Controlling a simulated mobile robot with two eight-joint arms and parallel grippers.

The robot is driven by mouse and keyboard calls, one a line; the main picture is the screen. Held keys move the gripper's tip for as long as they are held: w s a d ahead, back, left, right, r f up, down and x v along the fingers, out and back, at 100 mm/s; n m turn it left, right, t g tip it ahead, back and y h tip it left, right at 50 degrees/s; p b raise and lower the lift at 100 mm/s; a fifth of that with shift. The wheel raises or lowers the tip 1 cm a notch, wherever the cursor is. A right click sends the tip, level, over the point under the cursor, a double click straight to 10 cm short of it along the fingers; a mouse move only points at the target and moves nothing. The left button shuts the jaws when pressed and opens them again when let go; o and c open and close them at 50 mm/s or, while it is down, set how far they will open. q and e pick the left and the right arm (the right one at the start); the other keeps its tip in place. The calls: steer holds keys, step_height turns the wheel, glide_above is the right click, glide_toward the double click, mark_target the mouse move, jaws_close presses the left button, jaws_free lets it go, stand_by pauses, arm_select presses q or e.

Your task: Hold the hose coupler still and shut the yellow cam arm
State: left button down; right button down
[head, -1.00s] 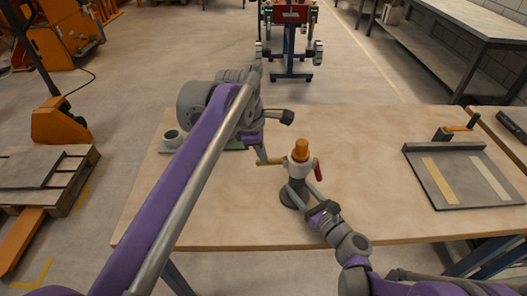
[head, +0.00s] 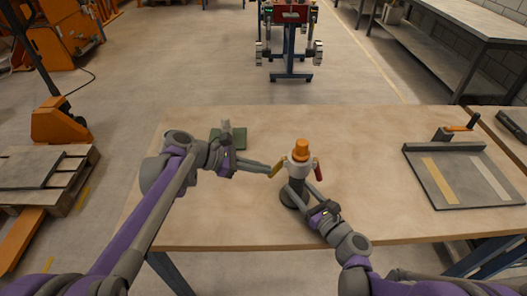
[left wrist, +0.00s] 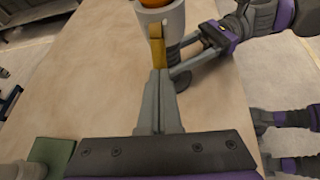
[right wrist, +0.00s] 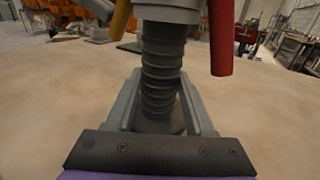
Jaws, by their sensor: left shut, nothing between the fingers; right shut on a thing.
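The hose coupler (head: 297,170) stands upright on the table, pale grey with an orange top (head: 302,150), above a dark ribbed hose (right wrist: 160,70). Its yellow cam arm (head: 279,168) slants down and outward on the left side and also shows in the left wrist view (left wrist: 157,45). Its red cam arm (head: 318,170) hangs down on the right. My left gripper (head: 269,170) is shut and empty, its tips at the yellow arm's outer end; contact is unclear. My right gripper (right wrist: 158,80) is shut around the ribbed hose below the coupler body.
A green mat (head: 238,139) lies behind my left arm. A grey plate with two strips (head: 462,180) and an orange-handled crank (head: 460,129) lie at the table's right. The table between coupler and plate is clear.

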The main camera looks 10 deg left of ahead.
arm_select(q)
steer(key=shift+r, duration=0.1)
steer(key=shift+r, duration=0.7)
steer(key=v, duration=1.4)
